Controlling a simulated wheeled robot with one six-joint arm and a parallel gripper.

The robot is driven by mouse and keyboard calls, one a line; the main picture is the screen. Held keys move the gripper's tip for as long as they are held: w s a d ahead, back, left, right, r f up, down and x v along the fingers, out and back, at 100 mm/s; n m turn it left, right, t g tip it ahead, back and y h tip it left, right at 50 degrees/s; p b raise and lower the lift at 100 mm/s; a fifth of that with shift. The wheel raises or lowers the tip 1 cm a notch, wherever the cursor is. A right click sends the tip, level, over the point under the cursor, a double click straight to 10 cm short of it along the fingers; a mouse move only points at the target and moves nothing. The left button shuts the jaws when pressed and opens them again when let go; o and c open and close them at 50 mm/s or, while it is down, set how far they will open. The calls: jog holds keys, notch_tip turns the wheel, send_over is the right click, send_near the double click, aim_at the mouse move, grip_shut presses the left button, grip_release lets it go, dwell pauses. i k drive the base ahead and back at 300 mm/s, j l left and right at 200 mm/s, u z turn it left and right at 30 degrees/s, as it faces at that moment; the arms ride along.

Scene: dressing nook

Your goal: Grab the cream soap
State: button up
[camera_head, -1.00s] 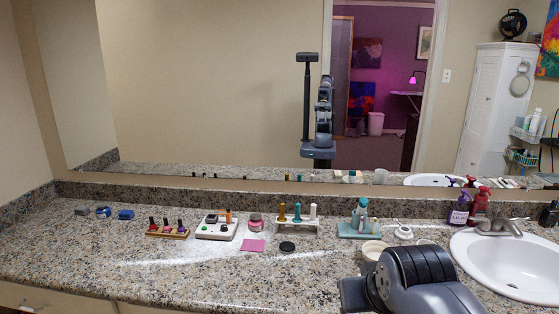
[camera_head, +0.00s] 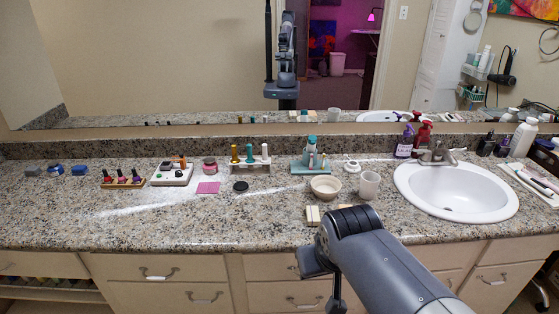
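A small cream block (camera_head: 313,215), which looks like the cream soap, is on the granite counter near its front edge in the head view. It seems split by a dark line, so it may be two pieces side by side. A tan piece (camera_head: 345,206) lies just right of it, partly hidden by my arm. My arm comes in from the lower right, its dark wrist just in front of these pieces. My gripper (camera_head: 336,292) points down in front of the drawers, below the counter edge. Its fingers are too small and dark to read, and nothing is clearly held.
The white sink (camera_head: 456,190) is to the right, with pump bottles (camera_head: 405,143) behind. The left front counter is clear.

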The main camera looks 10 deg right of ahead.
aim_at(313, 217)
jog(key=i+l+z, duration=0.55)
jog(key=l+z, duration=0.15)
jog(key=l, duration=0.15)
